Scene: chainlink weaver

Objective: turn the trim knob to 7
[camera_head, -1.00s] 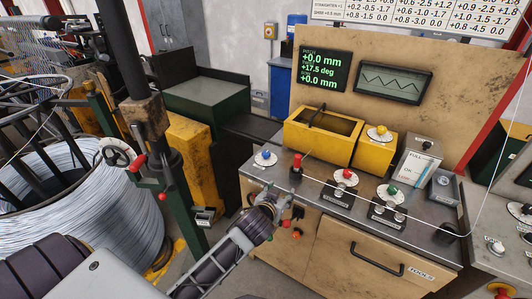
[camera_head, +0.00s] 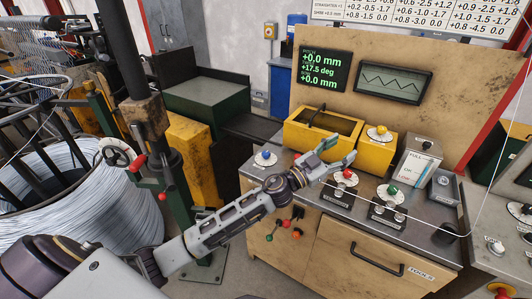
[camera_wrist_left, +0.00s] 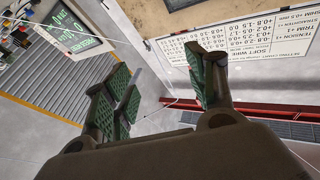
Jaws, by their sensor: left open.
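The console carries several round dials: a blue knob (camera_head: 265,157), a red knob (camera_head: 347,174), a green knob (camera_head: 392,190) and a yellow knob (camera_head: 379,131). Their labels are too small to read, so I cannot tell which is the trim knob. My left gripper (camera_head: 338,151) is open and empty, above the console and just behind the red knob in the picture. Its spread fingers also show in the left wrist view (camera_wrist_left: 165,88), with nothing between them. My right gripper is out of view.
A yellow open-topped box (camera_head: 296,137) stands behind my left gripper. A display (camera_head: 322,72) reads +0.0 mm, +17.5 deg, +0.0 mm. A settings chart (camera_wrist_left: 235,42) hangs on the wall.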

